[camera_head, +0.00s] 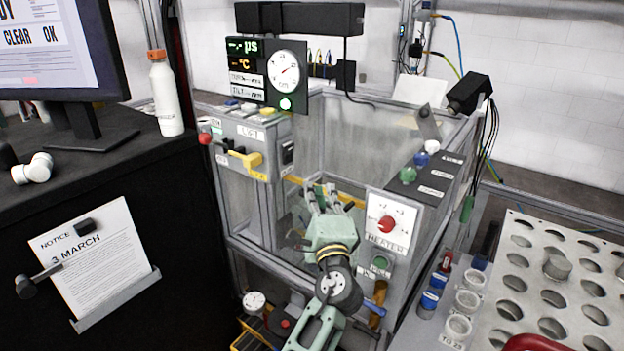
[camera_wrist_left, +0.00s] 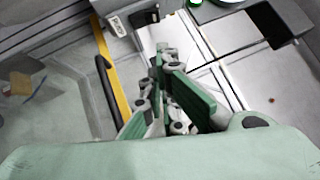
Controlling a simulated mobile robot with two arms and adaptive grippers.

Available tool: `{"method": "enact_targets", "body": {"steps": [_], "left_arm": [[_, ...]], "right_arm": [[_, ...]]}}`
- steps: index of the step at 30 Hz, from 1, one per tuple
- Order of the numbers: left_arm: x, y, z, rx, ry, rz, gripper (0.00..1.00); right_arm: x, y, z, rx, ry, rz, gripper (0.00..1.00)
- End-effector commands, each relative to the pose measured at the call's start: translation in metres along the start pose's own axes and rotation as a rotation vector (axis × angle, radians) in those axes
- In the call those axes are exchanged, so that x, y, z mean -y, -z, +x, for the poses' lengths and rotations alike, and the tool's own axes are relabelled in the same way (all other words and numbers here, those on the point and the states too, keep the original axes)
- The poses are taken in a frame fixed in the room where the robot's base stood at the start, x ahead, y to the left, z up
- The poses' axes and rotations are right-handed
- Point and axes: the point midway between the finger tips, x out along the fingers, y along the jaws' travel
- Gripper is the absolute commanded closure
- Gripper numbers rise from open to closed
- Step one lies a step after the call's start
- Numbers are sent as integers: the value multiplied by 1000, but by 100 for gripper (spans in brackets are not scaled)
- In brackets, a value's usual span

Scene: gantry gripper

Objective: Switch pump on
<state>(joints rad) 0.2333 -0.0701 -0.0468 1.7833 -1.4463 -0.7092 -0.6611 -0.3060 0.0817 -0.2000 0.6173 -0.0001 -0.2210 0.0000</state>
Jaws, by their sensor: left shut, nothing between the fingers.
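A green round button (camera_head: 381,262) sits on the front of the clear-walled machine, below the heater panel. The label under it is partly hidden by my arm and seems to begin with "PU". My left gripper (camera_head: 321,194) is shut and empty, in front of the machine's opening, left of and above this button. In the left wrist view the closed fingers (camera_wrist_left: 165,58) point towards a white panel, with no clear contact. A small switch-like part (camera_wrist_left: 117,27) shows left of the fingertips there. My right gripper is not in view.
The heater panel (camera_head: 391,224) with a red knob is right of my left gripper. A control box (camera_head: 245,140) with a red button and yellow lever is at upper left. A perforated tray (camera_head: 520,232) is at right. A monitor (camera_head: 60,50) stands on the dark bench.

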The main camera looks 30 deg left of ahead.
Motion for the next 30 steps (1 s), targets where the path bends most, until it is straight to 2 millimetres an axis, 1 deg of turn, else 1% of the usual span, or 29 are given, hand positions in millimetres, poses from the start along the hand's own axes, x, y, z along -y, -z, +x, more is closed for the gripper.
{"method": "enact_targets", "body": {"steps": [1, 2, 9, 13, 15, 19, 24, 30], "left_arm": [[3, -2, 10, 3, 1, 2, 100], [4, -2, 16, 4, 1, 1, 100], [4, -2, 68, 3, 0, 0, 100], [3, -4, 93, 4, -1, 1, 100], [4, -14, 100, 2, -1, 2, 100], [2, -24, 110, 2, -1, 1, 100], [0, -29, 115, 1, -1, 0, 100], [0, -29, 115, 1, -1, -1, 100]], "right_arm": [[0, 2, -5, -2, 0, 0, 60], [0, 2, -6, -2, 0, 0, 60], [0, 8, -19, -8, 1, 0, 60], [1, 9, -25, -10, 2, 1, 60], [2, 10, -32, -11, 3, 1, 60], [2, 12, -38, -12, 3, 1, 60], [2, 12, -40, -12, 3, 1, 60], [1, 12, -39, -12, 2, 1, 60]]}}
